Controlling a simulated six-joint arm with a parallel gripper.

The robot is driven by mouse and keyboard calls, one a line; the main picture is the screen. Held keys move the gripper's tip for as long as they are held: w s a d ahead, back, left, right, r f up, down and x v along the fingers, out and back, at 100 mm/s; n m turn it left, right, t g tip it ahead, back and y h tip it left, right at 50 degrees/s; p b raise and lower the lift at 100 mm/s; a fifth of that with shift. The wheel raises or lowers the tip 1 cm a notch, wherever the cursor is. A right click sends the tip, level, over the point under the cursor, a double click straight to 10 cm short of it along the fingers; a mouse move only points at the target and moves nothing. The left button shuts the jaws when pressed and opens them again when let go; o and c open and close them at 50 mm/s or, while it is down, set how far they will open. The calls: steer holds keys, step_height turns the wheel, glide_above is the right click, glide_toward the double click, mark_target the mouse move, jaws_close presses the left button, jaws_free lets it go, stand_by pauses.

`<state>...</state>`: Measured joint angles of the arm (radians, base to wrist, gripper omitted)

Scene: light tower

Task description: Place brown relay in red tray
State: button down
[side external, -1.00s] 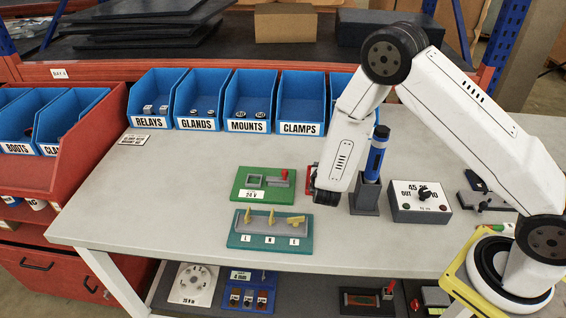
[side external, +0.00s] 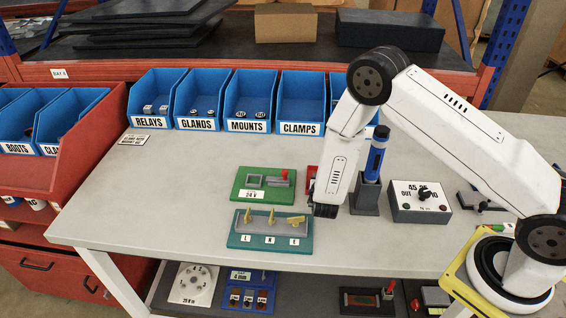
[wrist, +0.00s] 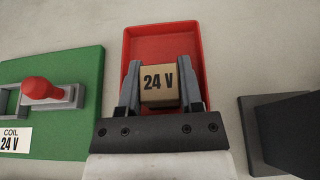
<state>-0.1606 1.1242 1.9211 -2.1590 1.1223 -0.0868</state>
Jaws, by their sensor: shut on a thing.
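In the wrist view a brown relay (wrist: 158,84) marked 24 V sits between the two fingers of my gripper (wrist: 160,88), which is shut on it. The relay is over the red tray (wrist: 160,42); whether it touches the tray floor I cannot tell. In the side external view the red tray (side external: 311,177) is mostly hidden behind my gripper (side external: 326,211), and the relay is hidden there.
The green coil board (wrist: 84,125) with a red-knobbed lever is left of the tray. A teal terminal board (side external: 270,238) lies in front. A row of blue bins (side external: 248,110) stands behind.

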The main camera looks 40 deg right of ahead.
steer(key=shift+f, duration=0.15)
steer(key=shift+c, duration=1.2)
jaws_free()
steer(key=shift+r, duration=0.2)
steer(key=shift+s+a+r, duration=0.1)
steer(key=shift+a, duration=0.05)
steer(key=v, duration=1.1)
steer(key=shift+s+a, duration=0.2)
steer(key=shift+s, duration=0.05)
